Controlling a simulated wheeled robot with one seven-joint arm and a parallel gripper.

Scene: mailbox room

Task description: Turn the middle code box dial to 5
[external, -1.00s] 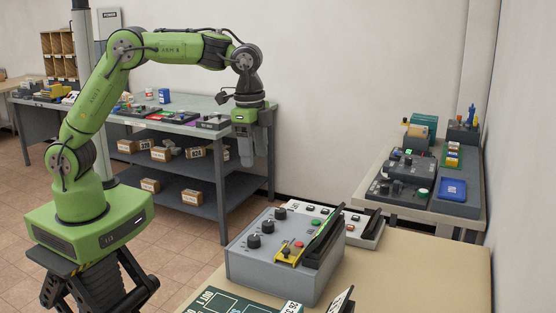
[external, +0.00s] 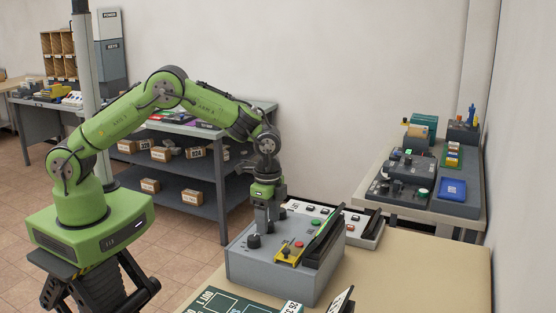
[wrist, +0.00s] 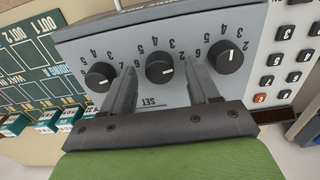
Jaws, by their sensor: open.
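The grey code box (external: 265,272) stands on the tan table. In the wrist view its face (wrist: 185,95) carries three black dials with printed numbers. The middle dial (wrist: 159,68) lies between the two fingers of my open gripper (wrist: 163,72); I cannot tell whether they touch it. Its white mark points right in the picture; the number there is not clear. The left dial (wrist: 100,77) and right dial (wrist: 226,56) lie outside the fingers. In the external view my gripper (external: 268,226) points down over the box and hides part of the dial row; one dial (external: 253,241) shows.
A yellow panel with buttons (external: 289,252) and a dark upright slab (external: 323,246) sit on the box's right part. A white button panel (external: 362,229) lies behind. A green board (external: 232,302) lies in front. The table's right side is clear.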

